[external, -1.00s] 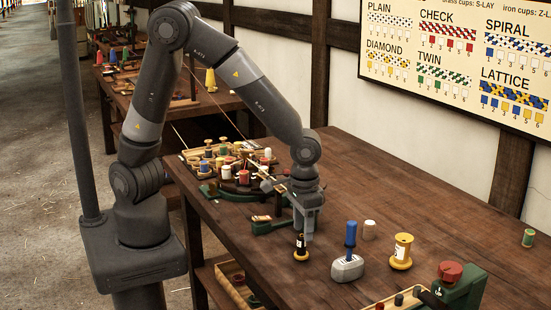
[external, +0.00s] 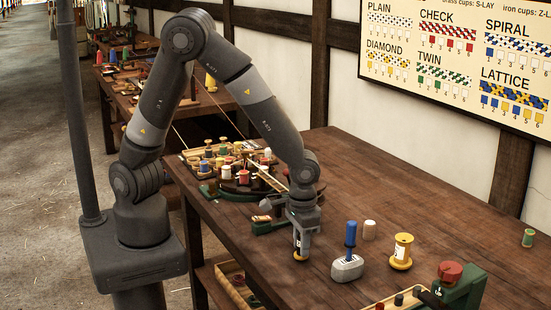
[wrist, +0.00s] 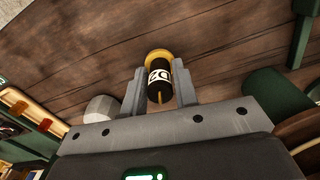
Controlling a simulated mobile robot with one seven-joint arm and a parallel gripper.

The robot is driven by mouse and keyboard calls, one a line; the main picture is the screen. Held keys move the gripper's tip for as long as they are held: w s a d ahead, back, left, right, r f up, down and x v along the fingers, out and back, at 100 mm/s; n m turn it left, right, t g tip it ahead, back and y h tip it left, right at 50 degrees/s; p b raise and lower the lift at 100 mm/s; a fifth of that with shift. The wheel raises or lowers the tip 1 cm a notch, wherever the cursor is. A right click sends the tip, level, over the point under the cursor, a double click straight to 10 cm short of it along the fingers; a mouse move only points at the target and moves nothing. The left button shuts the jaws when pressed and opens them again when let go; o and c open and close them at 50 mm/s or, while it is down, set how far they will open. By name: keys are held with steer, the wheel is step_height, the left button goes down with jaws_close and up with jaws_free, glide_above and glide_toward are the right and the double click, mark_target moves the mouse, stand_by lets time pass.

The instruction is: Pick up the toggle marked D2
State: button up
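The toggle (wrist: 160,82) is a dark cylinder with a pale band and a yellow-orange disc at one end. Its mark shows upside down in the wrist view and looks like D2. In the external view its yellow base (external: 299,257) stands on the bench, with the upper part mostly hidden by my fingers. My gripper (external: 302,243) points straight down over it. In the wrist view the fingers of my gripper (wrist: 160,86) stand on either side of the toggle, apart, with narrow gaps beside it.
A grey mallet-like block with a blue handle (external: 350,236), a whitish cylinder (external: 369,230) and a yellow spool (external: 402,252) stand to the right. A green stand (external: 270,226) is close on the left, before a crowded rack of spools.

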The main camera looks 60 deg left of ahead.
jaws_close()
steer(key=shift+r, duration=0.2)
